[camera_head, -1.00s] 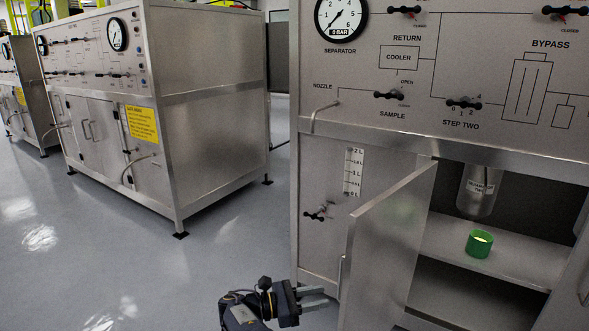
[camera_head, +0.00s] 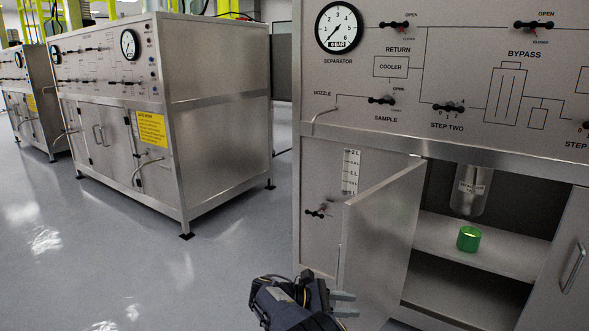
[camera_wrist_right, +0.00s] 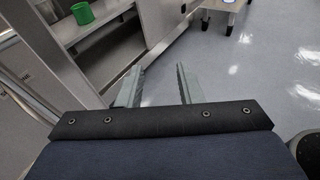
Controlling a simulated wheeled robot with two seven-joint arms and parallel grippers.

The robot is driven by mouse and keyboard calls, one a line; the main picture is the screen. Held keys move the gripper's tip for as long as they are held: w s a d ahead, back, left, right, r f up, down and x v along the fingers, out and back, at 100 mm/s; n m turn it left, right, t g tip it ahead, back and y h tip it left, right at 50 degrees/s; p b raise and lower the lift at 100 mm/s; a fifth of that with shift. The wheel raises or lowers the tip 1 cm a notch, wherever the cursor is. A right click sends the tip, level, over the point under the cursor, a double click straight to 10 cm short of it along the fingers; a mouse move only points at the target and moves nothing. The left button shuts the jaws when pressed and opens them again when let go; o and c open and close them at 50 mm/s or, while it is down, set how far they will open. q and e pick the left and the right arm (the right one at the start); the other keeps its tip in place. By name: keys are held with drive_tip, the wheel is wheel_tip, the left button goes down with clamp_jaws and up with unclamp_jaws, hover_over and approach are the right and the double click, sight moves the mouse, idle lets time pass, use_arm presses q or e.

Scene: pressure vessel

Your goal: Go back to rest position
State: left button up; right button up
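My right gripper (camera_head: 345,303) shows at the bottom middle of the head view, in front of the lower part of the open cabinet door (camera_head: 384,225). In the right wrist view the two fingers of this gripper (camera_wrist_right: 158,84) stand apart with nothing between them. The green cup (camera_head: 468,239) stands upright on the cabinet shelf, below the clear separator vessel (camera_head: 473,190). The cup also shows in the right wrist view (camera_wrist_right: 83,13), away from the fingers. My left gripper is not in view.
The panel (camera_head: 450,60) with gauge and valve handles rises above the open cabinet. A second cabinet door with a handle (camera_head: 572,267) stands at the far right. Another steel unit (camera_head: 215,110) stands at the left. The grey floor (camera_head: 110,265) between the units is clear.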

drive_tip(key=s+d+r+m+g+y, duration=0.2)
drive_tip(key=s+d+m+y, duration=0.2)
drive_tip(key=s+d+y, duration=0.25)
drive_tip(key=s+d+r+m+g+y, duration=0.1)
drive_tip(key=s+d+r+m+y, duration=0.3)
drive_tip(key=s+d, duration=0.3)
drive_tip(key=s+a+m+t+y, duration=0.2)
drive_tip(key=s+m+y, duration=0.15)
drive_tip(key=s, duration=0.35)
drive_tip(key=s+a+r+m+t+y, duration=0.1)
drive_tip(key=s+a+m+t+y, duration=0.15)
drive_tip(key=s+m, duration=0.4)
drive_tip(key=s+a+m+t+y, duration=0.1)
drive_tip(key=s+m+t+y, duration=0.15)
drive_tip(key=s, duration=0.65)
wheel_tip(320, 180, up, 26)
drive_tip(key=p, duration=2.5)
drive_tip(key=shift+w+n+p, duration=0.15)
drive_tip(key=shift+n+p, duration=0.15)
drive_tip(key=shift+n, duration=0.05)
